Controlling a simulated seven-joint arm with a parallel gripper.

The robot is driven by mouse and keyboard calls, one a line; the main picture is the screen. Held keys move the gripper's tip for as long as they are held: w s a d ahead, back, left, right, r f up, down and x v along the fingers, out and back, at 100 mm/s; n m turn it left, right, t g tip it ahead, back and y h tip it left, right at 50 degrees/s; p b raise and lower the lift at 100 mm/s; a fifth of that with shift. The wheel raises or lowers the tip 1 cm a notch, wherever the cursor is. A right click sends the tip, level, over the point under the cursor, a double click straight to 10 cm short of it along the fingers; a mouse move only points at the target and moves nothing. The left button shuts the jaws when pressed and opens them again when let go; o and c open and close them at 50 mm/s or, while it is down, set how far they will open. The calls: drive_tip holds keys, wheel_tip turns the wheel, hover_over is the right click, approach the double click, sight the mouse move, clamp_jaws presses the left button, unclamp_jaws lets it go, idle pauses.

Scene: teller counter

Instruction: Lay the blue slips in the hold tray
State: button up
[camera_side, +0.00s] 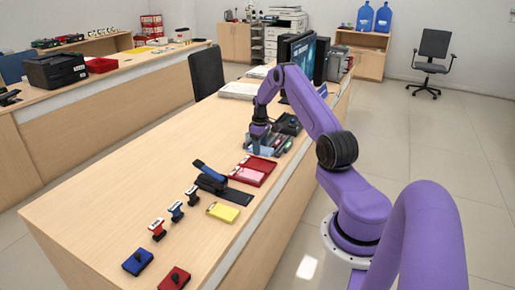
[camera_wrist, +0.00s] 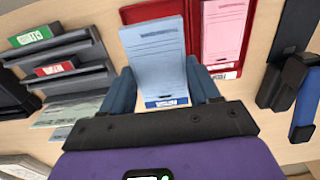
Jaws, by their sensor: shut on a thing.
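The blue slips (camera_wrist: 158,52) form a light blue pad with printed lines and a dark blue lower edge. My gripper (camera_wrist: 160,72) is shut on this pad, with one finger at each side. A red tray (camera_wrist: 244,62) lies beyond it and to the right in the wrist view, with a pink pad (camera_wrist: 222,32) in its right part. The blue pad covers much of the tray's left part; I cannot tell whether it touches the tray floor. In the side view my gripper (camera_side: 260,148) is low over the counter, just behind the red tray (camera_side: 266,163). The blue pad is not clear there.
A dark grey rack (camera_wrist: 92,75) with green and red labelled boxes stands left in the wrist view. A black device with a blue lever (camera_side: 210,171) stands in front of the tray. Stamps, a yellow pad (camera_side: 222,212) and ink pads (camera_side: 138,261) lie nearer.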

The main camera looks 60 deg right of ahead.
sight(260, 165)
drive_tip(key=shift+f, duration=3.2)
drive_tip(key=o, duration=1.3)
drive_tip(key=shift+c, duration=0.2)
drive_tip(key=shift+r, duration=3)
